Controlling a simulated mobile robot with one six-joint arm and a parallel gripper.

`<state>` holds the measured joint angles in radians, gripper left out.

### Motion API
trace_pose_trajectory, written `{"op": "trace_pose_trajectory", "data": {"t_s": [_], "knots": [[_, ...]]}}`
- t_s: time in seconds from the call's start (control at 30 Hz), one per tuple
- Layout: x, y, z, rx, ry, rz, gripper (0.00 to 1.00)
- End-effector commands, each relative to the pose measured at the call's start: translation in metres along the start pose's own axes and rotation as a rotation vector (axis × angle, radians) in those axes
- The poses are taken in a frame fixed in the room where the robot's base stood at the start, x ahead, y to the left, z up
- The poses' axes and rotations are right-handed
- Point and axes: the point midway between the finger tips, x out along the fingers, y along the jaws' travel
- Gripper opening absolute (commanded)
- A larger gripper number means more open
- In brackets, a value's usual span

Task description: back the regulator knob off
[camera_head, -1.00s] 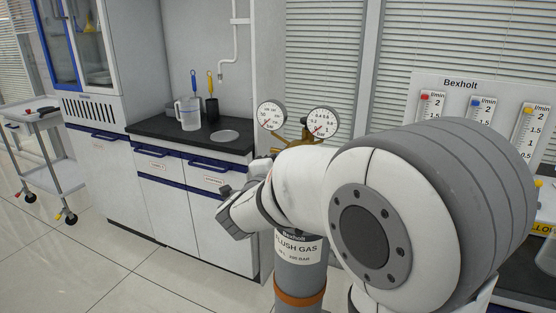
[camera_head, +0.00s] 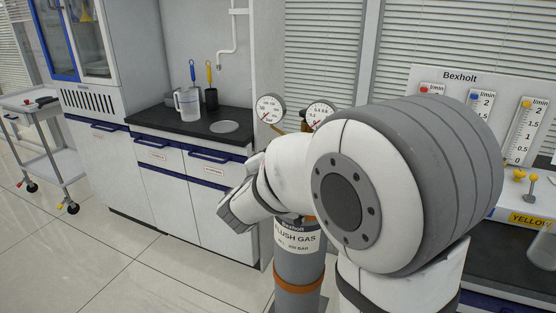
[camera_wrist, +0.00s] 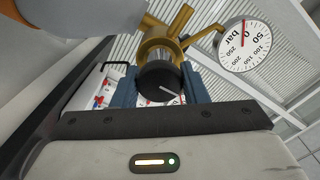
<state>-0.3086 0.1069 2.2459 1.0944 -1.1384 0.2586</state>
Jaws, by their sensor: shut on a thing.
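The black regulator knob (camera_wrist: 160,83), with a white mark line on its face, sits on the brass regulator (camera_wrist: 158,48) in the wrist view. My gripper (camera_wrist: 160,88) is shut on the knob, with one blue finger on each side of it. A pressure gauge (camera_wrist: 244,45) marked in bar stands to the right of the regulator. In the head view the left gauge (camera_head: 270,108) and the partly covered right gauge (camera_head: 319,114) show above the grey flush gas cylinder (camera_head: 298,262). My arm hides the knob and my gripper there.
A flowmeter panel (camera_head: 446,77) with coloured knobs stands at the right, behind my arm. A bench (camera_head: 165,118) with a jug (camera_head: 188,102) is at the back left. A trolley (camera_head: 45,150) stands far left. The floor at front left is clear.

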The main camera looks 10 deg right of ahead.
Motion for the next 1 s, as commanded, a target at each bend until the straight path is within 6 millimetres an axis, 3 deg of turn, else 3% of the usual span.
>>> {"op": "trace_pose_trajectory", "data": {"t_s": [0.07, 0.1, 0.3, 0.6, 1.0], "knots": [[0.0, -0.004, -0.002, 0.003, 0.004, -0.007, 0.17], [0.0, -0.004, -0.002, 0.003, 0.004, -0.007, 0.41], [0.0, -0.002, -0.001, 0.002, 0.001, -0.004, 0.56], [-0.006, -0.002, 0.001, 0.001, -0.002, -0.003, 0.56], [-0.066, -0.003, 0.001, 0.002, -0.003, -0.004, 0.56]]}}
